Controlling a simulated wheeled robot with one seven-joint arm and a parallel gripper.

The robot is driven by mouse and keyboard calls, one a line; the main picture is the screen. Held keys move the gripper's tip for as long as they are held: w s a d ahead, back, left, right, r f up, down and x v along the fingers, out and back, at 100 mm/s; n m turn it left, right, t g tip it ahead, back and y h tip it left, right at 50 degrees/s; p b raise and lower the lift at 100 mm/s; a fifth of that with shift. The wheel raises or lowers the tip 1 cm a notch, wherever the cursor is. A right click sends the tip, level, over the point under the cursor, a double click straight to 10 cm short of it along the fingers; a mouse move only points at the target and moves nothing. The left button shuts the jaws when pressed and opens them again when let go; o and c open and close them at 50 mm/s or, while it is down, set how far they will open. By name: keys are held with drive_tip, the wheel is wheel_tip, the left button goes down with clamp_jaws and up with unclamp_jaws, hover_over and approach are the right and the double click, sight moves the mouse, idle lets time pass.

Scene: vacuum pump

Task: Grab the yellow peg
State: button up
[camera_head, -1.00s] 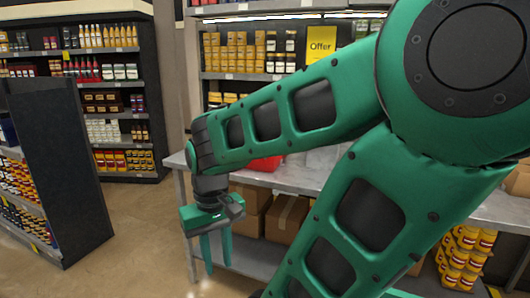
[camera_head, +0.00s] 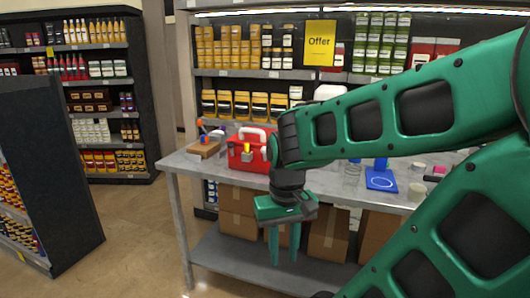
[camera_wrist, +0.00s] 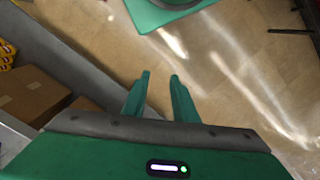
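I cannot make out a yellow peg for certain. A wooden block (camera_head: 204,148) with small coloured parts on it, orange, red and blue, stands at the left end of the grey table (camera_head: 178,164). These parts are too small to tell apart. My gripper (camera_head: 283,248) points down in front of the table, below the tabletop and to the right of the block. Its two green fingers are apart with nothing between them. The wrist view also shows the empty gripper (camera_wrist: 160,82) above bare floor.
A red toolbox (camera_head: 247,157) with a white handle and a yellow latch stands right of the block. A blue item (camera_head: 381,180) and small jars are further right. Cardboard boxes (camera_head: 238,210) are under the tabletop. A dark shelf unit (camera_head: 50,180) stands at left; the floor between is clear.

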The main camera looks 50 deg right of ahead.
drive_tip(key=shift+d, duration=0.25)
